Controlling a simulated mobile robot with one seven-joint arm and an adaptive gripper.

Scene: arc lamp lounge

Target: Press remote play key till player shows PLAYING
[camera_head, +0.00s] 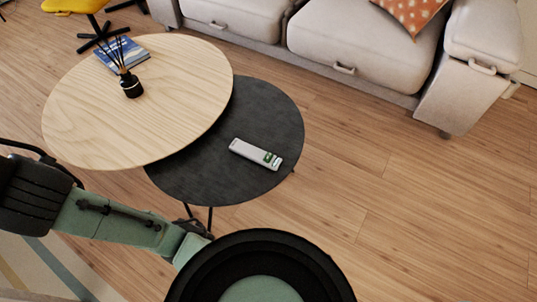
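A light grey remote (246,151) lies flat on the dark round side table (205,181). It lies at a slant, with a green patch and dark marks at its right end. The marks on its keys are too small to read. No player and no display showing a word can be made out in this view. My arm crosses the lower left of the picture, and a large round dark part of it fills the bottom middle. My gripper's fingers are not in view.
A pale wooden round table (150,125) overlaps the dark table's left side. It bears a black reed diffuser (130,84) and a blue book (124,54). A beige sofa (350,50) with an orange cushion (412,10) stands behind. The wooden floor (420,220) at right is clear.

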